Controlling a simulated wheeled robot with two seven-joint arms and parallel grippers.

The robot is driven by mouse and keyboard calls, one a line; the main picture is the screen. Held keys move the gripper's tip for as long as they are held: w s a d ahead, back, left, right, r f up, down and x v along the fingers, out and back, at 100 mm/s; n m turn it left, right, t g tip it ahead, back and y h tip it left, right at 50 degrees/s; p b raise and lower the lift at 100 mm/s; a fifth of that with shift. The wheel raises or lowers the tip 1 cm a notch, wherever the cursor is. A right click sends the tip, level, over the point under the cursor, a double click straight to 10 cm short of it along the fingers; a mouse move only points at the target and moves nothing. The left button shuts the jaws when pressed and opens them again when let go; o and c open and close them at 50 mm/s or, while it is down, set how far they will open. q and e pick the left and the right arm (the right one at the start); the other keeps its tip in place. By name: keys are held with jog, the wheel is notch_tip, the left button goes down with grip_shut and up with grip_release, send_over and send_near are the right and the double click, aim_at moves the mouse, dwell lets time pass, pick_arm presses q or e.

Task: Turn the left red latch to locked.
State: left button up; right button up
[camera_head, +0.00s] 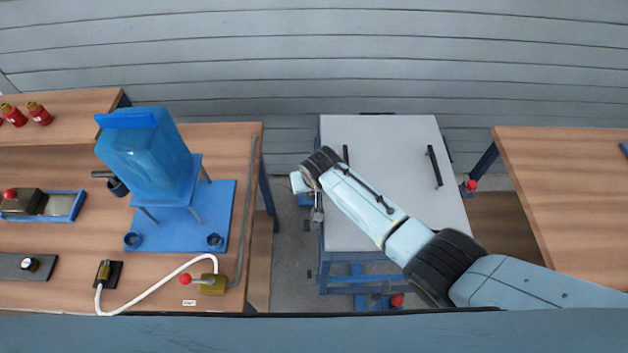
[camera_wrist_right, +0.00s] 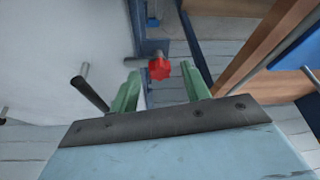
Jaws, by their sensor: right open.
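A red latch knob (camera_wrist_right: 159,68) on a metal rod shows in the right wrist view, beside the grey-white cart top (camera_wrist_right: 60,45). My right gripper (camera_wrist_right: 161,88) is open. Its two green fingers stand to either side of the knob in that view, with nothing visibly gripped; I cannot tell whether they touch it. In the head view my right arm reaches across the cart top (camera_head: 385,160) to its left edge, and the wrist hides the latch there. Another red knob (camera_head: 471,185) is at the cart's right side. My left gripper is not in view.
A wooden bench (camera_head: 225,150) on the left holds a blue stand with a translucent blue hopper (camera_head: 150,160). Two black handles (camera_head: 434,166) stand on the cart top. A red knob (camera_head: 397,300) sits low at the cart's front. Another wooden table (camera_head: 570,190) is right.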

jog(key=p+v, duration=0.3)
jog(key=v, duration=1)
jog(key=shift+s+d, duration=0.1)
